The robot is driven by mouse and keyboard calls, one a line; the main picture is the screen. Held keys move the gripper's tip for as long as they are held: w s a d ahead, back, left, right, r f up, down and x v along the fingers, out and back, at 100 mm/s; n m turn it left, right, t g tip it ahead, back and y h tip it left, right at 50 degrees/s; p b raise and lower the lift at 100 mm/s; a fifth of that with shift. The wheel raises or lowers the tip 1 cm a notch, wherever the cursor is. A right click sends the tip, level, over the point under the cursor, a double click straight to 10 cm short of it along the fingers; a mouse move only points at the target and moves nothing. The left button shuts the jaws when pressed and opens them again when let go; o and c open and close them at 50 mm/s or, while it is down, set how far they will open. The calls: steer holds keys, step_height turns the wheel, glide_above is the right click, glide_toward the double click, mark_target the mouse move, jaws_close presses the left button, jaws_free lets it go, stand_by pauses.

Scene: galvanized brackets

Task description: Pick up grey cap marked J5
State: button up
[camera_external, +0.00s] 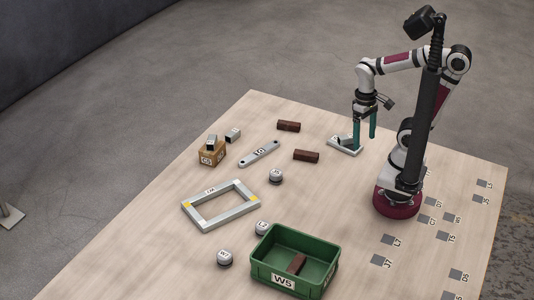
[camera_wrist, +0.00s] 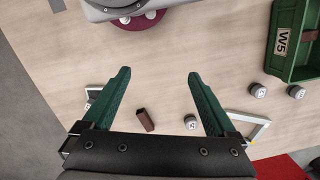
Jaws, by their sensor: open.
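Three round grey caps with white tops stand on the table: one in the middle (camera_external: 275,177), one against the green bin's left corner (camera_external: 262,228), and one at the front (camera_external: 225,259). Their marks are too small to read surely, so I cannot tell which is J5. In the wrist view one cap (camera_wrist: 190,122) shows between my fingers' lines, and two others (camera_wrist: 258,91) (camera_wrist: 296,92) lie to the right near the bin. My gripper (camera_external: 365,138) is open and empty, pointing down at the back right, apart from all the caps. It also shows in the wrist view (camera_wrist: 158,74).
A green bin W5 (camera_external: 255,273) holds a brown block. A rectangular metal frame (camera_external: 196,221), a flat link (camera_external: 260,153), two loose brown blocks (camera_external: 289,126) (camera_external: 306,156) and a cardboard-coloured box (camera_external: 212,155) lie around. A metal bracket (camera_external: 338,147) is near my gripper.

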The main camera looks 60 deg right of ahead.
steer(key=w+f+n+g+h, duration=0.1)
steer(key=w+f+n+h, duration=0.2)
steer(key=w+n+h, duration=0.45)
steer(key=n+t+h, duration=0.4)
steer(key=n+t, duration=0.5)
steer(key=n, duration=1.1)
glide_toward(277, 176)
steer(key=shift+w+d+r+y, duration=0.2)
steer(key=shift+d+r+y, duration=0.05)
steer(key=shift+d+r, duration=0.1)
steer(key=shift+n, duration=0.25)
steer(key=x, duration=1.1)
steer(key=shift+w+d+f, duration=0.1)
steer(key=shift+d+f, duration=0.05)
steer(key=shift+f, duration=0.35)
jaws_close()
